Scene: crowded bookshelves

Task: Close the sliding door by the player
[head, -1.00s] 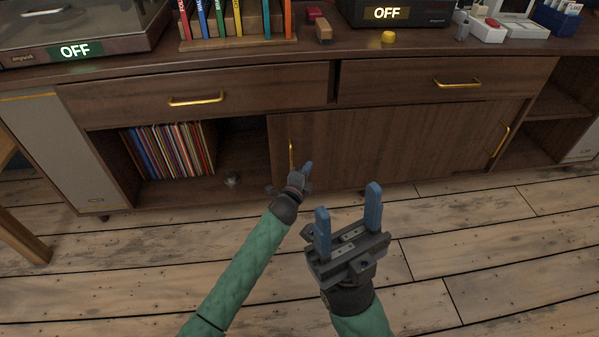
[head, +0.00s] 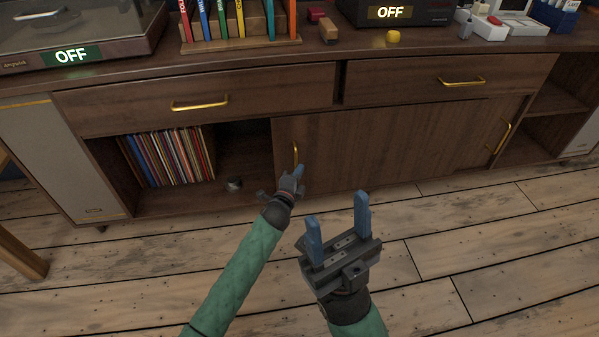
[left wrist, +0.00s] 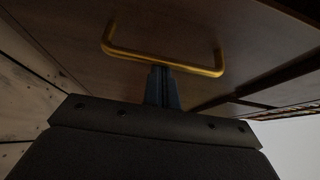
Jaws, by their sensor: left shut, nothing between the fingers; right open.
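The sliding door (head: 390,150) is a ribbed brown panel low in the cabinet, covering its middle and right. The left compartment (head: 240,160) stands uncovered. A brass handle (head: 295,153) is upright near the door's left edge, and it shows large in the left wrist view (left wrist: 165,62). My left gripper (head: 298,170) is shut and empty, its blue fingertips at the handle's lower end. In the left wrist view the fingers (left wrist: 160,75) reach the handle bar; I cannot tell if they touch it. My right gripper (head: 337,225) is open and empty, over the floor in front.
Records (head: 168,155) stand in the open compartment, with a small dark object (head: 234,184) beside them. Two drawers with brass handles run above. A record player (head: 75,30) sits on top at the left. A second handle (head: 502,136) is at the right.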

